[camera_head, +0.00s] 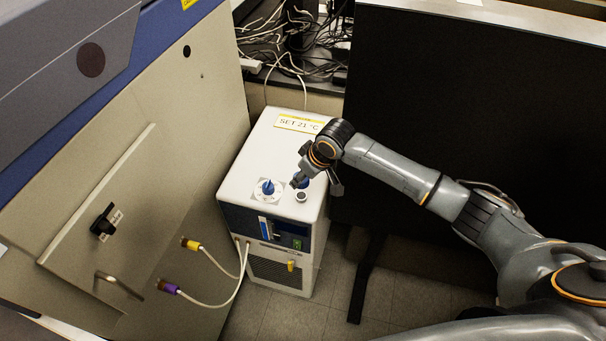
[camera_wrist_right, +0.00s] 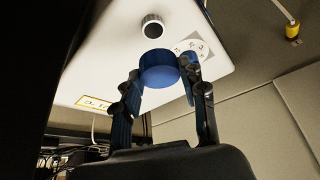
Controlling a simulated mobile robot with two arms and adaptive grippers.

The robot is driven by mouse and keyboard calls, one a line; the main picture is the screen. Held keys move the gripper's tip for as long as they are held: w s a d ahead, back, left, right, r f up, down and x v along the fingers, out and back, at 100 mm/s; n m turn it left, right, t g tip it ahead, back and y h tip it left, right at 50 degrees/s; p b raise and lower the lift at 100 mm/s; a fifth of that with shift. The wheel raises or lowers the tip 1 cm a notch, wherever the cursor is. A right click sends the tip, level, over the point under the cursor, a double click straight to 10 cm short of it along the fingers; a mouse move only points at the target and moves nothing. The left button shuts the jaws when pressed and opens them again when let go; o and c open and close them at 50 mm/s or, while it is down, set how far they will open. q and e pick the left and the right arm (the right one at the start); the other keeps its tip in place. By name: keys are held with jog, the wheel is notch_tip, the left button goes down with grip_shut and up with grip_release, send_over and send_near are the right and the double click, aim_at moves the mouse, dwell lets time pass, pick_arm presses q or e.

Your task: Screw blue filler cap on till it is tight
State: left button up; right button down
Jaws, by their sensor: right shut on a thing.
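The blue filler cap (camera_wrist_right: 158,70) is between the fingertips of my right gripper (camera_wrist_right: 159,78), which is shut on it. In the head view my right gripper (camera_head: 301,178) is over the top of the white chiller (camera_head: 252,150), and the cap is mostly hidden by it. The round filler neck (camera_head: 301,196), with a dark opening and a pale rim, is just in front of the gripper. The neck also shows in the wrist view (camera_wrist_right: 152,27), apart from the cap. My left gripper is not in view.
A blue knob (camera_head: 268,187) on a round dial is left of the neck. A yellow-edged label (camera_head: 299,123) lies near the chiller's back edge. Hoses with yellow (camera_head: 190,244) and purple (camera_head: 168,287) ends run to the large cabinet. A black panel (camera_head: 440,130) stands at right.

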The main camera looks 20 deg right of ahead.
aim_at(300, 195)
jog(key=shift+r, duration=0.15)
jog(key=shift+f+b, duration=1.05)
jog(key=shift+f, duration=1.55)
jog(key=shift+f, duration=0.35)
jog(key=shift+f+b, duration=0.6)
jog(key=shift+f, duration=0.25)
